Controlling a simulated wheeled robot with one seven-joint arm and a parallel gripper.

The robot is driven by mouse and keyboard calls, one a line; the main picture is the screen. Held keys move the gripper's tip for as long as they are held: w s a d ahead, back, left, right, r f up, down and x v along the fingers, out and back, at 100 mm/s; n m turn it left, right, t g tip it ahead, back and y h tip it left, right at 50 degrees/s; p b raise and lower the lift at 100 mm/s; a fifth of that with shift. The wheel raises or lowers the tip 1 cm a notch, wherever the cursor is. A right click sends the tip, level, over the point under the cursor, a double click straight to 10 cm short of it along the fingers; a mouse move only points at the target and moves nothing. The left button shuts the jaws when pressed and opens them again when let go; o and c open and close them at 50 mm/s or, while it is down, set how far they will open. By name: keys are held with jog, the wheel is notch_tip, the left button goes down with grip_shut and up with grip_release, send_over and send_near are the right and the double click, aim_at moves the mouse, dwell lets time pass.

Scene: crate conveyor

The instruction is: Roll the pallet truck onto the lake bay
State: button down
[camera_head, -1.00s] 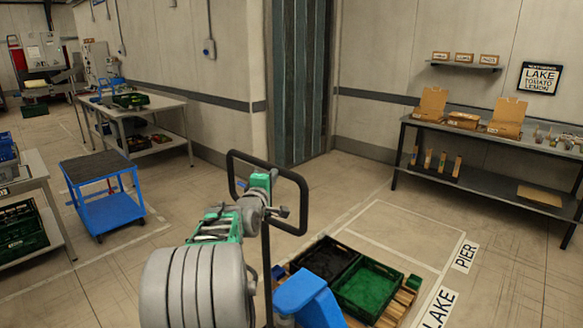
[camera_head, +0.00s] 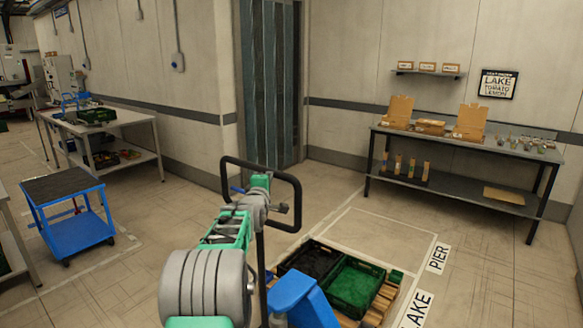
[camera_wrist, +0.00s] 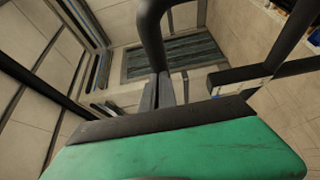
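The pallet truck shows as a black loop handle (camera_head: 298,205) on an upright post and a blue body (camera_head: 297,300) in the head view. Its pallet (camera_head: 385,305) carries a black crate (camera_head: 309,264) and a green crate (camera_head: 355,288). My gripper (camera_head: 270,195) is at the handle. In the wrist view the handle bar (camera_wrist: 152,30) runs down to the fingers (camera_wrist: 165,92), which appear closed on it. The lake bay's outline is mostly hidden by the pallet.
A grey bench (camera_head: 455,180) with cardboard boxes stands along the right wall. A blue cart (camera_head: 72,232) and a white table (camera_head: 125,128) stand at left. The floor (camera_head: 320,195) between pallet and strip curtain (camera_head: 268,80) is clear.

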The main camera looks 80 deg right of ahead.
aim_at(275, 177)
jog(key=s+d, duration=0.1)
jog(key=d, duration=0.1)
jog(key=s+d, duration=0.1)
jog(key=shift+d+f, duration=0.1)
jog(key=shift+d, duration=0.3)
jog(key=s+d+p, duration=0.3)
jog(key=s+d, duration=0.1)
jog(key=d, duration=0.4)
jog(key=w+a+b, duration=0.1)
jog(key=a+b, duration=0.1)
jog(key=b, duration=0.1)
jog(key=w+a+b, duration=0.2)
jog(key=a+b, duration=0.1)
jog(key=b, duration=0.1)
jog(key=w+a+b, duration=0.1)
jog(key=a+b, duration=0.2)
jog(key=b, duration=0.1)
jog(key=shift+w+a+f, duration=0.25)
jog(key=shift+w+a+r, duration=0.1)
jog(key=shift+a+r, duration=0.1)
jog(key=shift+a, duration=0.1)
